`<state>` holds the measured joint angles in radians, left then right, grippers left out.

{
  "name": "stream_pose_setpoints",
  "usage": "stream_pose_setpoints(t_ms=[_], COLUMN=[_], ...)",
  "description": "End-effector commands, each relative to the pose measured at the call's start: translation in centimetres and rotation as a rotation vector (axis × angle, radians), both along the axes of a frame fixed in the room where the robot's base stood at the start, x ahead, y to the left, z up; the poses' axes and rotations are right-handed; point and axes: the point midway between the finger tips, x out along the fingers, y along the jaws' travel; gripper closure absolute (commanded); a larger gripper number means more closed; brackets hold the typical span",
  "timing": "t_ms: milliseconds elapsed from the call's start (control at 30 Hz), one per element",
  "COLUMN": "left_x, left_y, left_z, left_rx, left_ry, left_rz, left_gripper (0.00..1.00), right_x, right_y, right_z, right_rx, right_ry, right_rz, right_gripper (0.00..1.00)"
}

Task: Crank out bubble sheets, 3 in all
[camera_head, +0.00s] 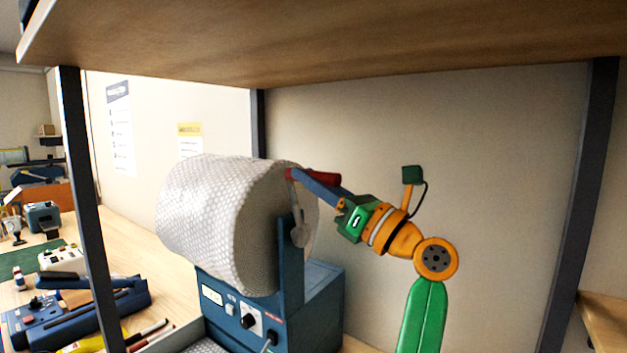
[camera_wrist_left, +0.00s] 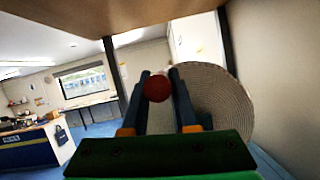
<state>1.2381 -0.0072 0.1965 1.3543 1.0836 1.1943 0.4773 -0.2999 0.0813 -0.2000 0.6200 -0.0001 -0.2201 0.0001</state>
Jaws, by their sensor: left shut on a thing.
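The bubble-wrap machine (camera_head: 315,290) is a blue box with a small display, a knob and a lever on its front. A large roll of bubble wrap (camera_head: 215,215) is mounted above it, and its round end (camera_wrist_left: 222,95) shows in the left wrist view. The crank at the roll's right end has a red handle (camera_head: 324,178). My left gripper (camera_head: 302,177) is shut on this red handle, whose round end (camera_wrist_left: 157,89) shows between the fingers (camera_wrist_left: 159,78) in the left wrist view. Some bubble wrap (camera_head: 205,346) lies at the bottom edge, mostly cut off. My right gripper is not in view.
A wooden shelf (camera_head: 320,45) hangs close above the roll and arm, with dark posts (camera_head: 82,200) around. On the bench at left are a blue device (camera_head: 75,315), markers (camera_head: 148,332) and a green mat (camera_head: 35,262). A wall stands behind.

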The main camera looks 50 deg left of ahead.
Motion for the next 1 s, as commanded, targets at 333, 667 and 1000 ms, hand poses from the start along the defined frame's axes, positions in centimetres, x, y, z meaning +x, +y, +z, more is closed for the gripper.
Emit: stream_pose_setpoints(t_ms=[333,667,1000], left_x=[-0.2,-1.3,-4.3], left_y=[-0.1,-0.4,-1.4], left_z=[-0.1,-1.0,-3.3], left_rx=[0.004,0.031,0.119], left_ry=[-0.015,-0.103,-0.381], left_rz=[0.002,0.001,0.003], left_gripper=[1.0,1.0,1.0], right_x=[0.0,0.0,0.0], right_y=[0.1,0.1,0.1], right_z=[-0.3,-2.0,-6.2], right_rx=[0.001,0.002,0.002], right_ry=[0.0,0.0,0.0], right_rz=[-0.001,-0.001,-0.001], right_gripper=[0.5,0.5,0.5])
